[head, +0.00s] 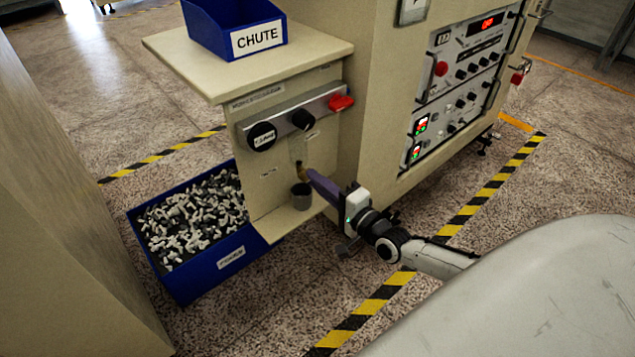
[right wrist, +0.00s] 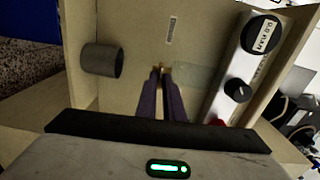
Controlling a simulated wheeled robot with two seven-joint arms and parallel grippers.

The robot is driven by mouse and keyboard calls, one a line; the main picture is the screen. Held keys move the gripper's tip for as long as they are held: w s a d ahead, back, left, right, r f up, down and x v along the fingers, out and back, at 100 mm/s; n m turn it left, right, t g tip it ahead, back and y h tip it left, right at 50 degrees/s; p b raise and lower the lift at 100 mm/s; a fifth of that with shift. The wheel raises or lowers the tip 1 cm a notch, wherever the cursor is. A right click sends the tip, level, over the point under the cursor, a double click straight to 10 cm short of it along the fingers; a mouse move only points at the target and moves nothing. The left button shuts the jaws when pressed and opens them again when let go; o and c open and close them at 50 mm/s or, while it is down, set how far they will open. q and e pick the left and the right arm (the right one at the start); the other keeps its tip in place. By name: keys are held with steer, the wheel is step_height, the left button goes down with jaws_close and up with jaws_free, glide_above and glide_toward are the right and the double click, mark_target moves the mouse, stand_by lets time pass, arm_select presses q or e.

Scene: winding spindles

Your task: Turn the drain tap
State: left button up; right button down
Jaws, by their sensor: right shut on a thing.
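The drain tap (head: 301,171) is a small brass-coloured fitting on the beige panel of the machine, below the row of knobs. My right gripper (head: 310,175) reaches it from the right, its purple fingers shut on it. In the right wrist view the fingers (right wrist: 160,78) converge on the brass tip of the tap (right wrist: 161,69), and most of the tap is hidden between them. A grey cup (head: 301,196) is just below the tap; it also shows in the right wrist view (right wrist: 102,60). My left gripper is not in view.
Above the tap is a metal strip with black knobs (head: 302,119) and a red knob (head: 341,102). A shelf (head: 313,58) juts out over it, carrying a blue chute bin (head: 226,27). A blue crate (head: 221,270) of small pale parts stands on the floor at left.

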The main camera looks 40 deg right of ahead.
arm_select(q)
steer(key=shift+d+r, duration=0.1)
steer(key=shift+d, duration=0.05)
arm_select(e)
steer(key=shift+m, duration=0.4)
steer(key=c, duration=1.9)
jaws_free()
steer(key=shift+o, duration=0.2)
